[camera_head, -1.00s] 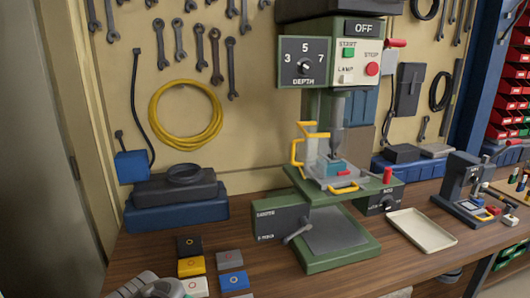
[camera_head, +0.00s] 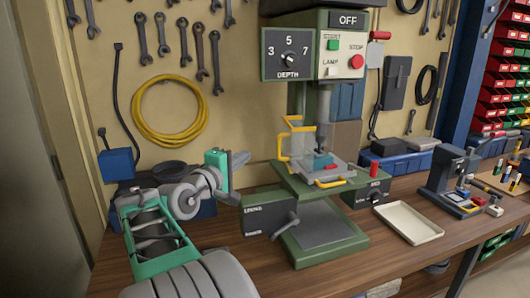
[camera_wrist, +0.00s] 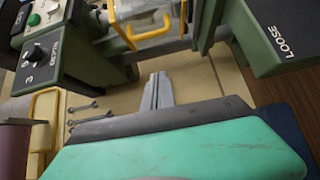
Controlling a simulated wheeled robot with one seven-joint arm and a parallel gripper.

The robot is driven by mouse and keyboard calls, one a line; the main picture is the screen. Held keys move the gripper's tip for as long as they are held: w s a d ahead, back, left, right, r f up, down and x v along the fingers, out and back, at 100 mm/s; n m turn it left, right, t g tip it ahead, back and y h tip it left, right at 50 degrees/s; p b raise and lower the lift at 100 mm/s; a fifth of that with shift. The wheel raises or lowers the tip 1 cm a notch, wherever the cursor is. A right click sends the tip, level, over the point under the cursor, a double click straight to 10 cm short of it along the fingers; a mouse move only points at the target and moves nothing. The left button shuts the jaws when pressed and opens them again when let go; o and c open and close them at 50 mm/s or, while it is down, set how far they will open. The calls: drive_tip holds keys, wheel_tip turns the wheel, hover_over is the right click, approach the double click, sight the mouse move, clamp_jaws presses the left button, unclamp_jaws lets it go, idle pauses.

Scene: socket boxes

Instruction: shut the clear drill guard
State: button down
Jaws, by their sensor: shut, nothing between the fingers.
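The drill press (camera_head: 330,215) is green, with a panel marked OFF and DEPTH above its table. Its clear guard (camera_head: 297,138) has a yellow frame and handle and stands swung out at the left of the drill chuck (camera_head: 323,108). In the wrist view the yellow guard handle (camera_wrist: 122,28) shows at the top, beyond my fingertips. My gripper (camera_head: 241,160) is shut and empty, left of the guard and apart from it. Its closed fingers (camera_wrist: 158,90) show in the middle of the wrist view.
A yellow-handled vise (camera_head: 325,172) sits on the drill table. A box marked LOOSE (camera_wrist: 285,38) juts in at the wrist view's upper right. A cream tray (camera_head: 408,222) and a smaller machine (camera_head: 450,180) stand to the right. A yellow cable coil (camera_head: 170,110) hangs behind my arm.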

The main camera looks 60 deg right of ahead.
sight(291, 144)
drive_tip(key=s+d+p, duration=0.3)
drive_tip(key=s+d, duration=0.1)
drive_tip(key=d, duration=0.4)
drive_tip(key=shift+s+d+r, duration=0.15)
idle(0.4)
